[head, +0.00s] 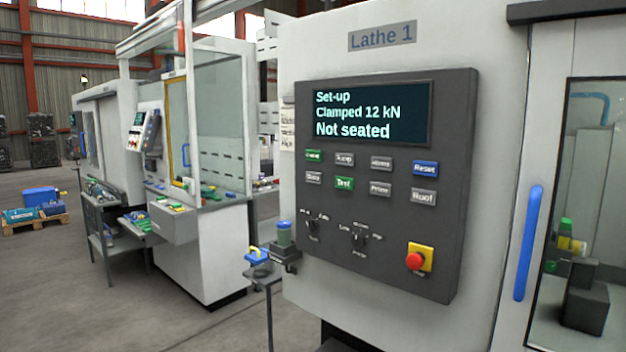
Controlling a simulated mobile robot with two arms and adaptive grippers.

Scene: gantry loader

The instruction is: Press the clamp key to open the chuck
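The dark control panel (390,185) is on the front of the white machine labelled Lathe 1. Its display (372,113) reads "Set-up", "Clamped 12 kN" and "Not seated". Below are two rows of small keys. The upper-left green key (314,156) has a blurred label that seems to start with C; I cannot read for certain that it is the clamp key. A second green key (344,183) reads "Test". The chuck cannot be made out. Neither of my grippers is in view.
A red emergency-stop button (415,261) and two rotary switches (358,240) are low on the panel. A blue door handle (528,243) is to the right. A small stand (264,280) with a blue-and-yellow item is left of the panel. Open floor lies at far left.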

